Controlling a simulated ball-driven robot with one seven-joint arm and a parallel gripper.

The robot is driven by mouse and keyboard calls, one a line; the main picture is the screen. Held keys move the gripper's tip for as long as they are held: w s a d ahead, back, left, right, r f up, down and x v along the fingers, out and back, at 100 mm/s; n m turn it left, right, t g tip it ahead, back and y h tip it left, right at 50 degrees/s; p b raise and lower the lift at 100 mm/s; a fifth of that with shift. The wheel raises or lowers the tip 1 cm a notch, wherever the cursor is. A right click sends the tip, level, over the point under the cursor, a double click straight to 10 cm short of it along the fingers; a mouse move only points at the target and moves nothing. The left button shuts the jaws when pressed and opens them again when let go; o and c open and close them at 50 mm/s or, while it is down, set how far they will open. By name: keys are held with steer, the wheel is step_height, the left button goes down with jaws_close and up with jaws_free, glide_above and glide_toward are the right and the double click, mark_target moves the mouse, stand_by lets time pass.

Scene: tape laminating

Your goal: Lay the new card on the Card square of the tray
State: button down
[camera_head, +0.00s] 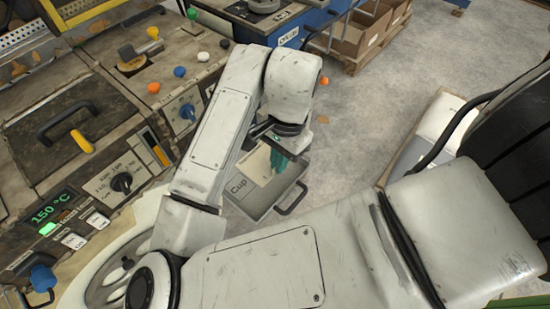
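The grey tray (257,207) with a dark handle at its lower right lies below my wrist, in the middle of the head view. The word "Cup" is printed on its left part. A pale cream rectangle (257,165) shows on or above the tray's upper part; I cannot tell whether it is a card or a marking. A small teal shape (278,160) shows just under my gripper (281,146), over the tray. My gripper points down there; its fingertips are mostly hidden by the arm and too small to judge. No Card label is readable.
A worn workbench with knobs, a yellow handle (82,140) and a green "150 °C" display (52,208) stands at the left. A blue cabinet (285,35) is behind. Cardboard boxes (361,38) sit on a pallet at top right.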

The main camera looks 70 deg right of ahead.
steer(key=w+d+f, duration=0.1)
steer(key=f, duration=0.1)
steer(key=d+f, duration=0.2)
steer(key=w+d+f, duration=0.1)
steer(key=d+f, duration=0.1)
steer(key=shift+w+f, duration=0.15)
steer(key=shift+w, duration=0.2)
steer(key=shift+a+f, duration=0.1)
steer(key=shift+f, duration=1.35)
steer(key=shift+f, duration=0.15)
steer(key=c, duration=1.3)
jaws_free()
steer(key=shift+c, duration=0.2)
step_height(320, 180, up, 12)
steer(key=d+p, duration=0.1)
steer(key=shift+s+d, duration=0.3)
steer(key=shift+d, duration=0.05)
